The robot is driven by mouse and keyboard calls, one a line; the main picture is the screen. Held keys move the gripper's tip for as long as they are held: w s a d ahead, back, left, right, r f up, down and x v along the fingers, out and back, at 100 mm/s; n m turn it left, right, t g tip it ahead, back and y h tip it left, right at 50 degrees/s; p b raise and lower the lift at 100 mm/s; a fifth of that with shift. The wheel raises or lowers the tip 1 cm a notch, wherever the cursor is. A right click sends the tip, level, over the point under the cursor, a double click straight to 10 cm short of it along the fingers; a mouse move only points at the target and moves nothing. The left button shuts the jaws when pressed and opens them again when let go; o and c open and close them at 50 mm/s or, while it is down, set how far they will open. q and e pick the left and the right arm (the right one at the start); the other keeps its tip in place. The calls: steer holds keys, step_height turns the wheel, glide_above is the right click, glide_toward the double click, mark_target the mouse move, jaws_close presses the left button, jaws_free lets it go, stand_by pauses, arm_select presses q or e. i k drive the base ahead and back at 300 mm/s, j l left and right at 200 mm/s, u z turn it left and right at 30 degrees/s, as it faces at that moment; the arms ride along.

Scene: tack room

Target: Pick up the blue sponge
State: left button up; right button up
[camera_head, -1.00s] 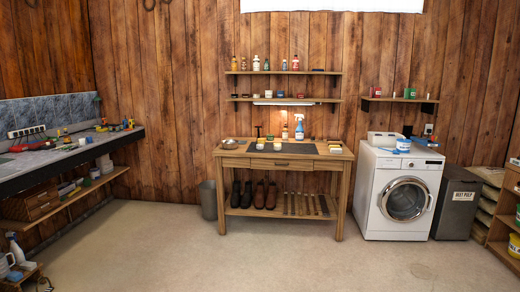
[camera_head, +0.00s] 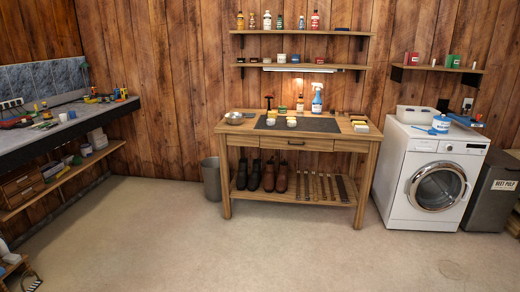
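No blue sponge can be made out for certain. A small flat blue thing (camera_head: 462,119) lies at the right of the washing machine's top; it is too small to tell whether it is a sponge. A blue and white tub (camera_head: 441,124) stands to the left of it. Several small pale blocks, among them a cream one (camera_head: 291,122), lie on the wooden workbench (camera_head: 233,129). A blue and white spray bottle (camera_head: 317,98) stands at the back of that bench. Neither of my grippers is in view.
The washing machine (camera_head: 394,170) stands right of the workbench, with a dark grey bin (camera_head: 488,203) beyond it. A metal bucket (camera_head: 211,182) stands left of the workbench. A long counter (camera_head: 52,134) runs along the left. The floor (camera_head: 250,255) in front is clear.

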mark_target(270, 122)
steer(key=i, duration=2.5)
